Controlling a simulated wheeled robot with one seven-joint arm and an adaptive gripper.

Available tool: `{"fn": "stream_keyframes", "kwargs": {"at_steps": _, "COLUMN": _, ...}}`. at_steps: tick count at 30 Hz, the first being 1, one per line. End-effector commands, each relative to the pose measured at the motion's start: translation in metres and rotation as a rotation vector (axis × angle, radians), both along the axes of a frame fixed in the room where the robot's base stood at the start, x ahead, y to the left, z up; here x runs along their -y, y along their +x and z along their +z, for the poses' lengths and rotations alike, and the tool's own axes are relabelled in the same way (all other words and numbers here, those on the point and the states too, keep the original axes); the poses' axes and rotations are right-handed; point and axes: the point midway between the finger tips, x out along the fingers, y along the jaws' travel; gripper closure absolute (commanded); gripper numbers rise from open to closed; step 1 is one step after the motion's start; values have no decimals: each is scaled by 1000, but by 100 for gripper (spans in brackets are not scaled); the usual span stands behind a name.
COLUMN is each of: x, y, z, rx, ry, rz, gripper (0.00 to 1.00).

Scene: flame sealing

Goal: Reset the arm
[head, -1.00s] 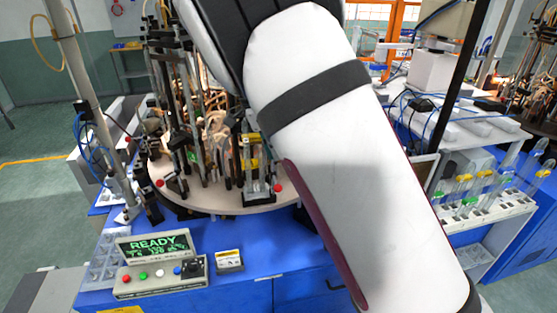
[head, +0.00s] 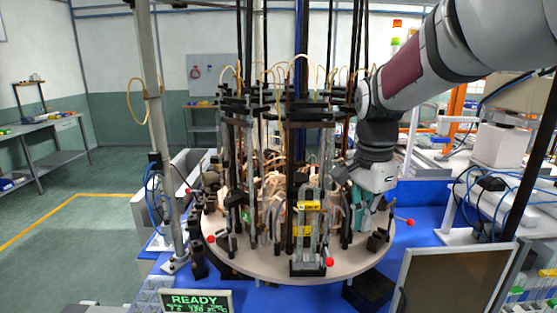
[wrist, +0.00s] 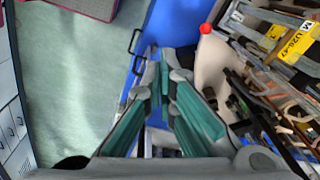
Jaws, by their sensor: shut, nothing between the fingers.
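My gripper (head: 360,198) hangs at the right side of the round sealing machine, at the end of my arm that comes in from the upper right. In the wrist view its teal-padded fingers (wrist: 160,80) come together at the tips, with nothing between them. They point down over the blue cabinet edge, beside the round plate. From the head view I cannot tell whether the fingers touch the fixtures behind them.
The round plate (head: 262,268) carries several upright fixtures with red-ball levers (head: 329,262) and a yellow label (wrist: 299,40). A READY display (head: 195,301) stands at front left. A dark panel (head: 455,280) stands at front right. Open green floor (head: 90,225) lies left.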

Motion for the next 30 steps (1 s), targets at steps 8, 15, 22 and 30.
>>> {"fn": "stream_keyframes", "kwargs": {"at_steps": 8, "x": 12, "y": -60, "z": 29, "rx": 108, "ry": 51, "rz": 309, "gripper": 100}}
{"fn": "stream_keyframes", "kwargs": {"at_steps": 15, "x": 15, "y": -112, "z": 43, "rx": 219, "ry": 14, "rz": 586, "gripper": 100}}
{"fn": "stream_keyframes", "kwargs": {"at_steps": 22, "x": 16, "y": -162, "z": 43, "rx": 310, "ry": -94, "rz": 846, "gripper": 100}}
{"fn": "stream_keyframes", "kwargs": {"at_steps": 30, "x": 16, "y": -203, "z": 32, "rx": 359, "ry": -252, "rz": 1081, "gripper": 100}}
